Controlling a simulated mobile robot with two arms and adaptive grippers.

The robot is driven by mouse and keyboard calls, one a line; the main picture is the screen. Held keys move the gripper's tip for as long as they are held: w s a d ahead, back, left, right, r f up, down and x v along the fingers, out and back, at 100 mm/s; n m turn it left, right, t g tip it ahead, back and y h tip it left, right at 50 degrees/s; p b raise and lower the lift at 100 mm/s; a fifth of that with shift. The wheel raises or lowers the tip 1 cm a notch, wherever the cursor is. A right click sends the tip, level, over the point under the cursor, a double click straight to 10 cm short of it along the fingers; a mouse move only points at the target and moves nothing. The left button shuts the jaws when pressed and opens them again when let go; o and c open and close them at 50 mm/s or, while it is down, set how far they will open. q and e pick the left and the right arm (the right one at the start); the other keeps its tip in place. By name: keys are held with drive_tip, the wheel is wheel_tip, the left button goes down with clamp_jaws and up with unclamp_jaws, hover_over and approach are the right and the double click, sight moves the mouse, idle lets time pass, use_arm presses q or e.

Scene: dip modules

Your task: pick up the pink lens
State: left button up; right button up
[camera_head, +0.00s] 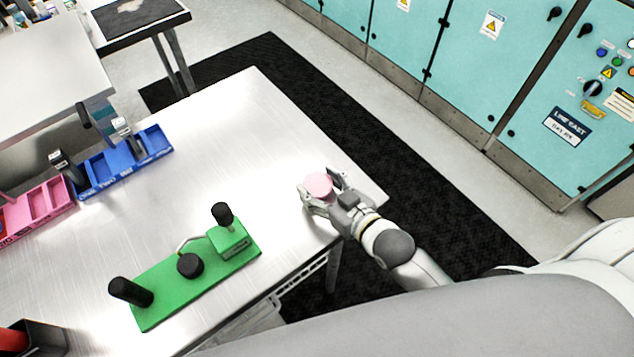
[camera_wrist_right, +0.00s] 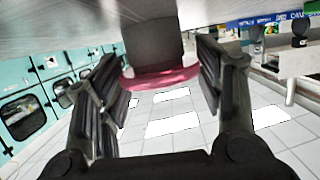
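The pink lens (camera_head: 318,184) is near the right corner of the metal table, with its round pink top showing. The right wrist view, which looks upside down, shows its pink rim (camera_wrist_right: 160,80) and a dark grey body that seems to meet the table surface. My right gripper (camera_head: 319,185) is around the lens, one finger on each side. In the right wrist view the fingers (camera_wrist_right: 158,75) stand apart with narrow gaps beside the dark body; contact at the pink rim cannot be made out. My left gripper is not in view.
A green base (camera_head: 170,290) with black knobs lies left of the gripper on the table (camera_head: 240,130). Blue (camera_head: 105,180) and pink (camera_head: 40,205) bins line the table's far-left edge. A dark box (camera_head: 45,340) sits bottom left. The table between them is clear.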

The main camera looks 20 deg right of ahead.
sight(321, 188)
drive_tip(key=shift+c, duration=0.7)
drive_tip(key=shift+r, duration=0.45)
wheel_tip(321, 188, up, 2)
drive_tip(key=shift+r, duration=0.2)
drive_tip(key=s+a+r+p, duration=0.1)
drive_tip(key=s+r+p, duration=0.2)
drive_tip(key=s+r, duration=0.6)
drive_tip(key=s, duration=0.5)
drive_tip(key=shift+a+r, duration=0.4)
